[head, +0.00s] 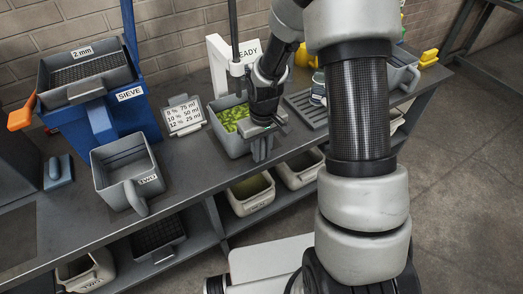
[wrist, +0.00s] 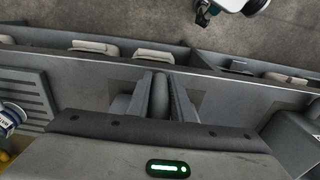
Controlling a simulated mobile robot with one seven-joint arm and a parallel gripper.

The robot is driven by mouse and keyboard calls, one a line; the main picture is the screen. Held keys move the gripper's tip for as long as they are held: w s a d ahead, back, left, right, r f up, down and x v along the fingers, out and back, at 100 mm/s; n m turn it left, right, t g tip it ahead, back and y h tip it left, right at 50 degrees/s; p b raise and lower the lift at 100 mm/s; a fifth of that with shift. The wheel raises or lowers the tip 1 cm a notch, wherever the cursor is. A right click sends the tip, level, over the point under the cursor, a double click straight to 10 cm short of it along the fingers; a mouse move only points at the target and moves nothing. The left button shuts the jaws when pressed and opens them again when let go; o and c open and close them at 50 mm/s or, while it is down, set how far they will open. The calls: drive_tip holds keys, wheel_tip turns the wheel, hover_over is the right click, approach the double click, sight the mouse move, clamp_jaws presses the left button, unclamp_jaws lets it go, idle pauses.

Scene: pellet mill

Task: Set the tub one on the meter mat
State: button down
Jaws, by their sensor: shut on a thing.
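A grey tub (head: 232,140) with green pellets (head: 233,116) stands at the middle of the bench, by the white READY panel (head: 218,62). Its label is out of sight, so I cannot read its number. My gripper (head: 263,143) is shut on this tub's handle, which shows between the fingers in the wrist view (wrist: 159,96). A darker patch, seemingly the meter mat (wrist: 100,94), shows on the bench around the handle. The tub appears over it; I cannot tell whether it touches. Another grey tub, marked TWO (head: 122,158), stands empty to the left.
The blue sieve stand (head: 125,112) holds a tray marked 2 mm (head: 55,72). A card (head: 183,115) with percentages and volumes stands behind. A slatted rack (head: 306,107) and another grey tub (head: 403,72) are to the right. Bins (head: 250,195) sit on the lower shelf.

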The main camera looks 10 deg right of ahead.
drive_tip(key=shift+w+f+b, duration=0.1)
drive_tip(key=shift+f+b, duration=0.4)
drive_tip(key=shift+b, duration=0.05)
idle(1.3)
drive_tip(key=c, duration=1.5)
unclamp_jaws()
drive_tip(key=shift+o, duration=1.1)
drive_tip(key=shift+s+f, duration=0.15)
drive_tip(key=shift+s, duration=0.05)
drive_tip(key=o, duration=1)
drive_tip(key=shift+w+r, duration=0.1)
drive_tip(key=shift+r, duration=0.1)
drive_tip(key=shift+s+r+p, duration=0.15)
drive_tip(key=shift+r+p, duration=1.5)
drive_tip(key=shift+r, duration=0.55)
drive_tip(key=shift+s+r+p, duration=0.1)
drive_tip(key=shift+r+p, duration=1.5)
drive_tip(key=shift+r, duration=0.6)
